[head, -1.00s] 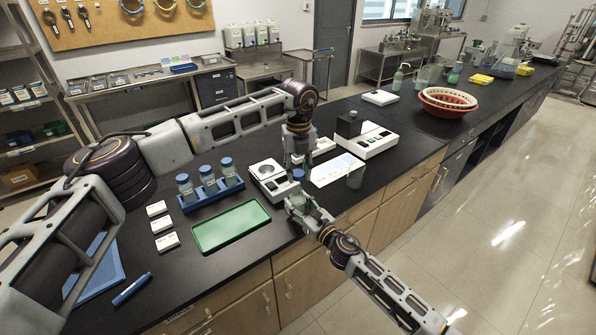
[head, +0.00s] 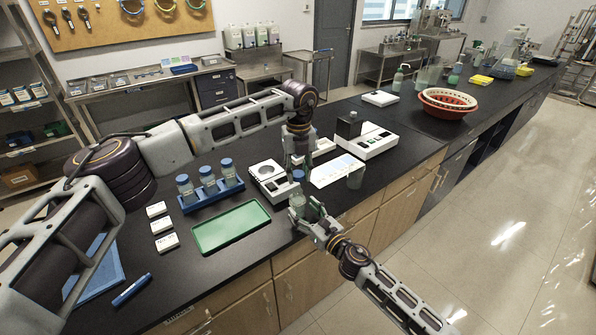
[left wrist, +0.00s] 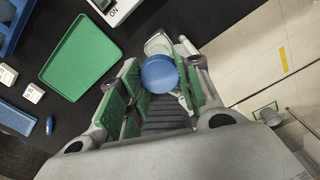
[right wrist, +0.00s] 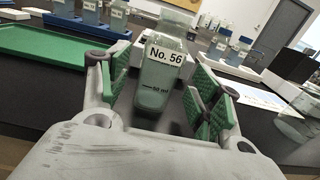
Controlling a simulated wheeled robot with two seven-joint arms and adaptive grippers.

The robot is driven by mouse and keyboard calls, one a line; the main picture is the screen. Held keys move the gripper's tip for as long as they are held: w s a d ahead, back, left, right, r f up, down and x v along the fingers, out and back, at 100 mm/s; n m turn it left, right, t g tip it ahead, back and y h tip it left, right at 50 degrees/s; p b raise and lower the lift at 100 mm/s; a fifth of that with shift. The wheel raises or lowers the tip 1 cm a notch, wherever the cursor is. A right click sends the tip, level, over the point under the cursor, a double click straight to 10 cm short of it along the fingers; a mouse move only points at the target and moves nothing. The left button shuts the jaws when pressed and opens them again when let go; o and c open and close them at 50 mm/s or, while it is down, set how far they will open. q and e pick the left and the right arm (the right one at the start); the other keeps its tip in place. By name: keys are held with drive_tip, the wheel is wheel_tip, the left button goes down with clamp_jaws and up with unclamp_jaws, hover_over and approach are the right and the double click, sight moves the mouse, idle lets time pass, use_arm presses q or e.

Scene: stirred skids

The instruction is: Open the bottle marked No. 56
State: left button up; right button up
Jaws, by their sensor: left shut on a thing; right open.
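The bottle marked No. 56 (right wrist: 152,90) is clear, with a white label facing the right wrist camera. In the head view the bottle (head: 297,200) is upright below my left gripper (head: 298,168). My left gripper is shut on a blue cap (left wrist: 159,74), which also shows in the head view (head: 298,175). No blue shows on the part of the bottle visible in the right wrist view; whether cap and bottle touch I cannot tell. My right gripper (right wrist: 158,95) is open, its green-padded fingers on either side of the bottle, with a gap at the right finger.
A green tray (head: 204,242) lies left of the bottle. Behind it stands a blue rack (head: 228,190) with several blue-capped bottles. A balance (head: 262,188) is close behind my left gripper. A glass beaker (head: 356,179) stands to the right. The bench front edge is close.

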drive_tip(key=v, duration=0.8)
drive_tip(key=shift+s+d, duration=0.2)
idle(0.3)
drive_tip(key=shift+f, duration=0.1)
